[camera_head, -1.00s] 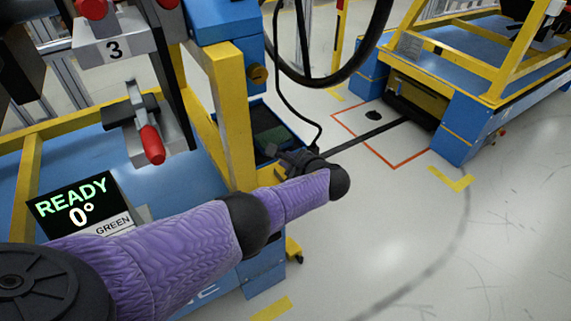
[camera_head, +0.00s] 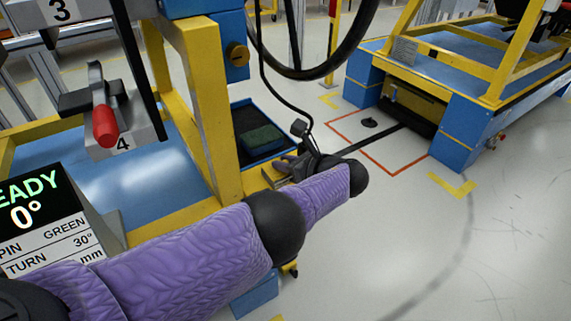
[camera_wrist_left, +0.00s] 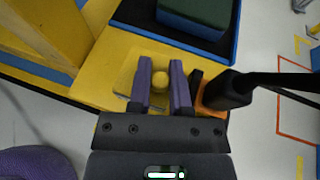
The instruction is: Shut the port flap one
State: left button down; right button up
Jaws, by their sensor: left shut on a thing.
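In the left wrist view my left gripper (camera_wrist_left: 161,72) has its two purple fingers on either side of a round yellow knob (camera_wrist_left: 160,80) and is shut on it. The knob sits over a pale, see-through square plate (camera_wrist_left: 124,78) on the yellow ledge, which looks like port flap one. The fingers hide part of it, and I cannot tell how far it is open. In the head view my left gripper (camera_head: 284,164) is small and partly behind my purple arm, at the yellow post's foot; the flap cannot be made out there. My right gripper is not in view.
A black plug (camera_wrist_left: 226,90) with a cable stands close right of the fingers, by an orange part (camera_wrist_left: 214,100). A blue tray (camera_head: 240,107) holding a dark green block (camera_head: 262,139) lies just beyond. A yellow post (camera_head: 206,110) rises left. Open floor lies right.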

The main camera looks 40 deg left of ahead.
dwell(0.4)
pick_arm(q)
jog(key=c, duration=0.6)
grip_release()
jog(key=shift+o, duration=0.2)
jog(key=p+v, duration=0.2)
jog(key=v, duration=0.8)
jog(key=shift+d+f, duration=0.1)
jog(key=shift+f, duration=0.1)
